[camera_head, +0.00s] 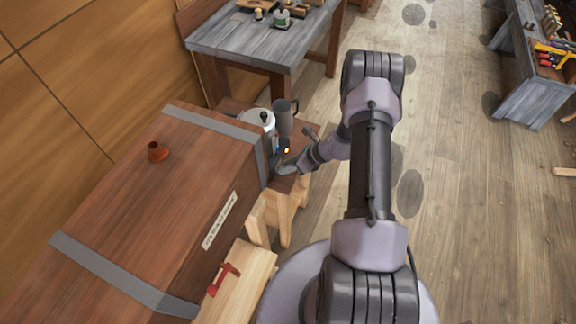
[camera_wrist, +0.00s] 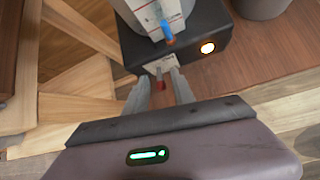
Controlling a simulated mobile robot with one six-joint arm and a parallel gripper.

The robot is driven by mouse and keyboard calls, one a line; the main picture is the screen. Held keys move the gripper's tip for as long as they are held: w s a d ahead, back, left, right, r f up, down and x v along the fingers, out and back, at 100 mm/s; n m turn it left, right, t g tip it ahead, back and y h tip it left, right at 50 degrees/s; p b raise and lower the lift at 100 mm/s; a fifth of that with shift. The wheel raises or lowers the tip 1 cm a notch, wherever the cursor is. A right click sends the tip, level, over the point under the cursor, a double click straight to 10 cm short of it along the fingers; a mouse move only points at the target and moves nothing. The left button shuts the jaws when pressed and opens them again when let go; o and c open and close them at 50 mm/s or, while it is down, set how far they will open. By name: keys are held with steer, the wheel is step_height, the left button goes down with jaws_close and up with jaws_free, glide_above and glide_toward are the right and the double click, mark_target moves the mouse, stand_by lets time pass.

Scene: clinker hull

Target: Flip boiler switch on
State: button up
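The boiler is a pale cylinder (camera_head: 257,121) on a black base (camera_wrist: 196,48), standing on a low wooden stand beyond the steam chest. In the wrist view a lamp (camera_wrist: 208,48) glows on the front of the base. The head view shows my gripper (camera_head: 284,167) small, beside the boiler.
A blue-tipped part (camera_wrist: 167,32) sticks out above the base. A grey jug (camera_head: 284,117) stands right beside the boiler. A long wooden box (camera_head: 150,200) with grey bands lies left of my arm, near a red clamp (camera_head: 224,277). A workbench (camera_head: 265,45) stands behind.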

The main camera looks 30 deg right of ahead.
steer(key=p+v, duration=0.3)
steer(key=v, duration=1.4)
steer(key=shift+s+d+p, duration=0.15)
steer(key=shift+p, duration=0.2)
steer(key=shift+r, duration=0.15)
